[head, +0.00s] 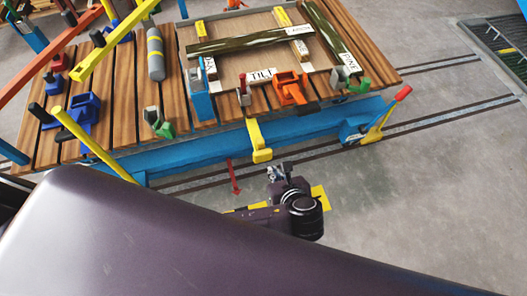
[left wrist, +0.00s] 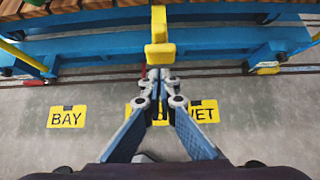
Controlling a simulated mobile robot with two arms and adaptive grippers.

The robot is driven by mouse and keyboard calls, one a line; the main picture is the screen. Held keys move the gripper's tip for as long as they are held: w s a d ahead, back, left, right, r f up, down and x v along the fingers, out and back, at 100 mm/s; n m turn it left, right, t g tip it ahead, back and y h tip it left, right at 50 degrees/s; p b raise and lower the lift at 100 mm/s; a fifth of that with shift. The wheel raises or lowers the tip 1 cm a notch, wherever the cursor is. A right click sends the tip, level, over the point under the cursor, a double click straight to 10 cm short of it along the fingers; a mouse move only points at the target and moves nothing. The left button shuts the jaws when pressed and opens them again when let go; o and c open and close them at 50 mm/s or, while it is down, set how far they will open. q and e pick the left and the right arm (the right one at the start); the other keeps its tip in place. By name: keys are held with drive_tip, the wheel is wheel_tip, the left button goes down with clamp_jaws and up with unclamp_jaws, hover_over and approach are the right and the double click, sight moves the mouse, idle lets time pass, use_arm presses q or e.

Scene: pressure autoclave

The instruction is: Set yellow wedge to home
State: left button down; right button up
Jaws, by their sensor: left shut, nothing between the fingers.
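A yellow piece (head: 258,140) with a blocky lower end hangs at the near blue side of the wooden-topped cart. It also shows in the left wrist view (left wrist: 159,52), straight ahead of the fingers. I cannot tell whether this is the yellow wedge. My left gripper (head: 276,172) is in front of the cart, a little below and right of the yellow piece. In the left wrist view its fingertips (left wrist: 160,74) are together and empty, just under the block in the picture. Whether they touch it is unclear. My right gripper does not show.
The slatted cart top (head: 110,120) carries coloured clamps, a grey cylinder (head: 155,54) and a framed board with labels, one reading TILT (head: 262,77). Yellow floor signs, one reading BAY (left wrist: 67,117), lie below. Rails cross the floor. Open floor lies at right.

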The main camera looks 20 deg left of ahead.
sight(261, 148)
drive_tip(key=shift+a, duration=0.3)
use_arm(q)
drive_tip(key=x, duration=1)
drive_tip(key=shift+w+a, duration=0.1)
drive_tip(key=shift+a, duration=0.1)
drive_tip(key=shift+w+a+r, duration=0.1)
drive_tip(key=shift+w+a, duration=0.2)
drive_tip(key=shift+w, duration=0.25)
drive_tip(key=shift+w+a, duration=0.35)
drive_tip(key=shift+w, duration=0.15)
drive_tip(key=shift+w+a, duration=0.35)
drive_tip(key=shift+w, duration=0.15)
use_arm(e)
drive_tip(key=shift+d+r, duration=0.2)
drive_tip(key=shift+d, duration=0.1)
use_arm(q)
drive_tip(key=shift+w, duration=0.1)
